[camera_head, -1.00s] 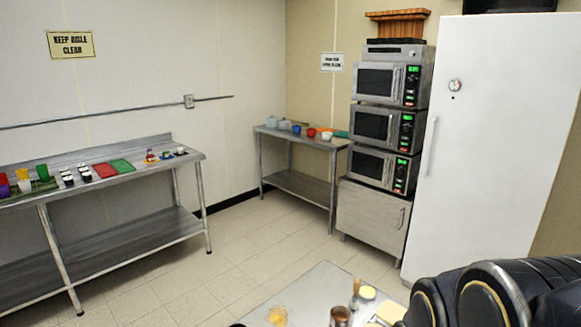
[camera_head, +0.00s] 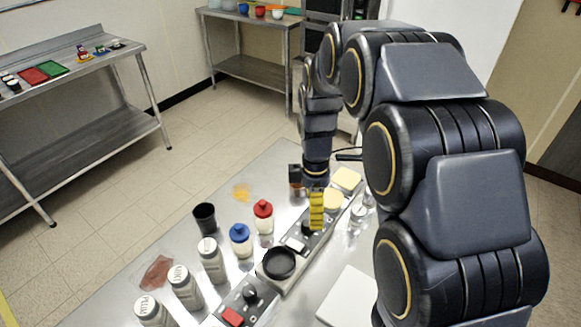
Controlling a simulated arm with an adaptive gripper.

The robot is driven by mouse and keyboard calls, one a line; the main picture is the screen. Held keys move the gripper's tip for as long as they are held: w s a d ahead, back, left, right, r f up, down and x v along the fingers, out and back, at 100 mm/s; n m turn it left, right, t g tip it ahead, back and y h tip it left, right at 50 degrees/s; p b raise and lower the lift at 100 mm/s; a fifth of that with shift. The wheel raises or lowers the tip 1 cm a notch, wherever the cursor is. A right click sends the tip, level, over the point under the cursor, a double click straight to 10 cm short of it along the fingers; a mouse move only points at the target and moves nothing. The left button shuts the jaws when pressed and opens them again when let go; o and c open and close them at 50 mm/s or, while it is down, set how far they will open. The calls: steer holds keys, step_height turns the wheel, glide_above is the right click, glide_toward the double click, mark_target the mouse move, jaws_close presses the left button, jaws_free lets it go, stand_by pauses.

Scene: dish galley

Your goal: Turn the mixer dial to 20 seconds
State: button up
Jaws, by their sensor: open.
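A black knob (camera_head: 250,293) sits beside a red switch (camera_head: 231,317) on the long grey panel at the bottom of the picture. Another dark knob (camera_head: 309,228) shows further up the same strip. I cannot tell which is the mixer dial, and no scale or pointer is readable. My gripper (camera_head: 315,200) is open and low over the far part of the steel counter, at the end of my arm. A yellow, dark-banded piece shows below my wrist, just above the further knob. My wrist hides most of the jaws, and contact cannot be told.
A black round dish (camera_head: 279,263) stands between the knobs. Left of the panel are a blue-topped jar (camera_head: 240,238), red-topped jar (camera_head: 263,212), black cup (camera_head: 205,218) and several grey shakers (camera_head: 185,285). Pale yellow blocks (camera_head: 347,179) lie near my wrist. A white board (camera_head: 346,297) lies at right.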

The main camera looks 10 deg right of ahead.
mark_target(306, 223)
steer(key=w+f+n, duration=0.2)
steer(key=w+f, duration=0.1)
steer(key=w+f+n, duration=0.3)
steer(key=f, duration=0.1)
steer(key=w+d+f+n, duration=0.1)
steer(key=w+f+n, duration=0.2)
steer(key=f, duration=0.1)
steer(key=shift+w, duration=0.35)
steer(key=shift+n+t, duration=0.3)
step_height(306, 223, down, 8)
steer(key=shift+s+d+r, duration=0.1)
jaws_close()
